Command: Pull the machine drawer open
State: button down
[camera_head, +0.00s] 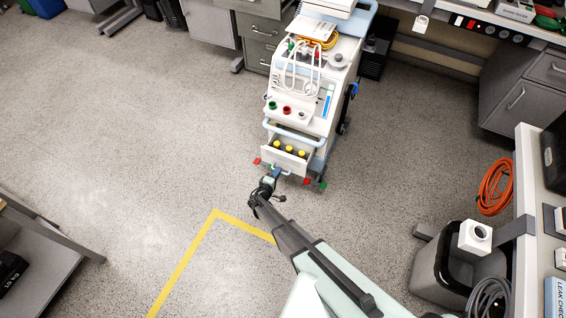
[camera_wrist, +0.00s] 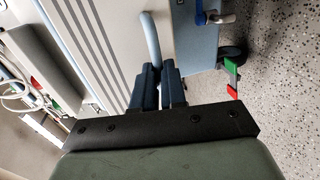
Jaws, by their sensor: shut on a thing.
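The machine (camera_head: 322,123) is a white and light blue cart on wheels at the upper middle of the head view. Its drawer (camera_head: 283,160) sits low on the front and stands out from the body, with yellow-capped items (camera_head: 289,150) visible inside. My gripper (camera_head: 272,178) is at the drawer front, reaching from below right. In the wrist view, my gripper's dark blue fingers (camera_wrist: 158,88) are shut on the light blue drawer handle (camera_wrist: 151,38). The fingers hide the lower part of the handle.
Red and green caster pedals (camera_head: 308,181) stick out at the machine's base; one green and red pedal (camera_wrist: 232,78) shows right of the fingers. Open speckled floor (camera_head: 150,130) lies to the left. A dark bin (camera_head: 440,268) and a bench (camera_head: 535,200) stand at right.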

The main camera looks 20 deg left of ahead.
jog(key=f+v, duration=0.1)
jog(key=v, duration=0.6)
jog(key=shift+s+f, duration=0.25)
jog(key=c, duration=1.2)
grip_release()
jog(key=shift+s, duration=0.1)
jog(key=v, duration=1.3)
jog(key=shift+s+r, duration=0.1)
jog(key=shift+s, duration=0.15)
jog(key=shift+n, duration=0.3)
